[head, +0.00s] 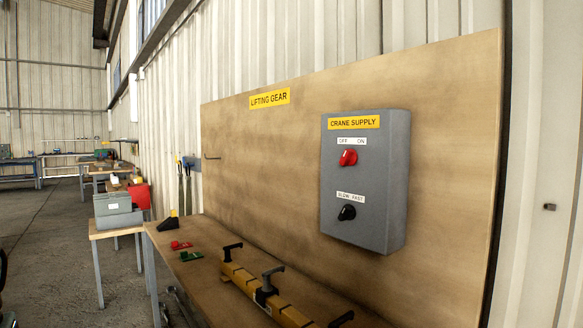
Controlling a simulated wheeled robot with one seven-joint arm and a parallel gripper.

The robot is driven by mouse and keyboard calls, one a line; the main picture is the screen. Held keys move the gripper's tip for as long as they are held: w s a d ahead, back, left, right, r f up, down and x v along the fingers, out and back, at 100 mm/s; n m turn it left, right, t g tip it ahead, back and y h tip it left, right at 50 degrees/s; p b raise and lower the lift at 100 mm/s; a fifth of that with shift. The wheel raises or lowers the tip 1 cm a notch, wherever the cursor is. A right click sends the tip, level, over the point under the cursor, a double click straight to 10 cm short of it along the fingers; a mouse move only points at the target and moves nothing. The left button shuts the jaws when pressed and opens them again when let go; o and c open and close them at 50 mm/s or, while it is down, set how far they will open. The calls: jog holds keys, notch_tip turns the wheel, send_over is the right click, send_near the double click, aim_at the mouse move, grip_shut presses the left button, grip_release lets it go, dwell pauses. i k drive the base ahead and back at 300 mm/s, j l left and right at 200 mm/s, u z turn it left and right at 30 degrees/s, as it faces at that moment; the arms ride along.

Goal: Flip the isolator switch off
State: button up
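A grey box (392,190) labelled CRANE SUPPLY is fixed to the wooden board, right of the picture's middle in the head view. Near its top is a red rotary switch (348,158), under a white label (352,141) reading OFF at left and ON at right. The red knob looks tilted, but it is too small to tell surely which word it points to. Lower on the box is a black knob (347,212) under a SLOW FAST label (350,197). My gripper is not in view. Nothing covers the switch.
The wooden board (265,150) carries a LIFTING GEAR sign (270,98) and a small hook (211,157). Below it, a bench (215,290) holds a yellow beam (262,290) with black fittings and small red and green items. Open floor (60,250) lies at left.

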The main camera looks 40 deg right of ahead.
aim_at(349, 155)
jog(key=i+z, duration=0.1)
jog(key=z, duration=0.25)
jog(key=i+j+z, duration=0.1)
jog(key=z, duration=0.25)
jog(key=i+j+z, duration=0.15)
jog(key=i+j, duration=0.2)
jog(key=i+j+z, duration=0.2)
jog(key=i+j, duration=0.15)
jog(key=j, duration=0.15)
jog(key=i+j+z, duration=0.15)
jog(key=i+j, duration=0.2)
jog(key=j, duration=0.15)
